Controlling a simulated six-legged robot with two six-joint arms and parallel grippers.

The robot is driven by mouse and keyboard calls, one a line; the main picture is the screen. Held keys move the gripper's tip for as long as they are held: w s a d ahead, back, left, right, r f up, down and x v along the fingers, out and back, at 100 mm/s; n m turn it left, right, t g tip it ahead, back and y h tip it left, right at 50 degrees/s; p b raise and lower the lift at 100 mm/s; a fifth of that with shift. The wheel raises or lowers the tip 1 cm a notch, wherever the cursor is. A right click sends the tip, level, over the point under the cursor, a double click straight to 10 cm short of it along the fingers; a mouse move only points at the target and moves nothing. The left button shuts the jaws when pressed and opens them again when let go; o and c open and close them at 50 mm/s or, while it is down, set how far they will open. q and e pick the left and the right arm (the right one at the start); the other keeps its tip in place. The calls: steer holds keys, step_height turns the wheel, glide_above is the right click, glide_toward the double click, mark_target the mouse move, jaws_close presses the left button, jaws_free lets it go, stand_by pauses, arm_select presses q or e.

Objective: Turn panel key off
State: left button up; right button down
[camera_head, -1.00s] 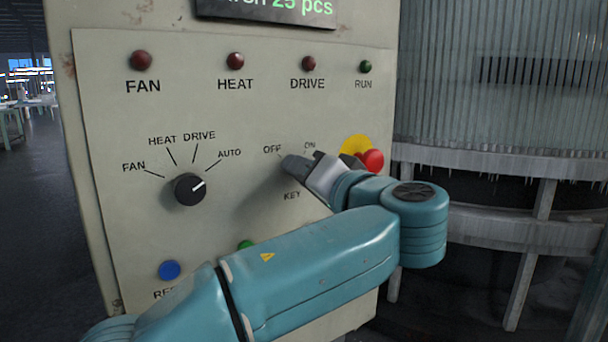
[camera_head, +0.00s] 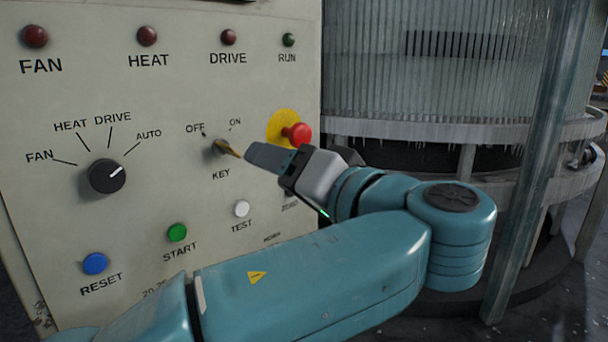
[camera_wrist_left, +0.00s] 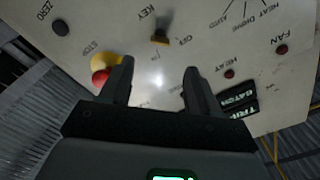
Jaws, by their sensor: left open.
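The brass panel key (camera_head: 228,148) sits in its switch on the beige control panel, between the OFF and ON marks above and the KEY label below. Its bow sticks out and points to the lower right in the head view. In the left wrist view the key (camera_wrist_left: 160,39) shows beyond the fingers, near the top middle. My left gripper (camera_head: 252,157) is open and empty, just to the right of the key. In the wrist view its two fingers (camera_wrist_left: 156,84) are spread apart and the key lies past their tips. My right gripper is not in view.
The red stop button (camera_head: 298,133) on its yellow disc is close above my left gripper. A black selector knob (camera_head: 106,176) is left of the key. Blue, green and white buttons sit below. A ribbed glass-like enclosure (camera_head: 450,70) stands right of the panel.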

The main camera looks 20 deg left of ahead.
arm_select(q)
steer(key=b+v, duration=0.2)
steer(key=v, duration=0.2)
steer(key=shift+s+d, duration=0.1)
steer(key=shift+d, duration=0.15)
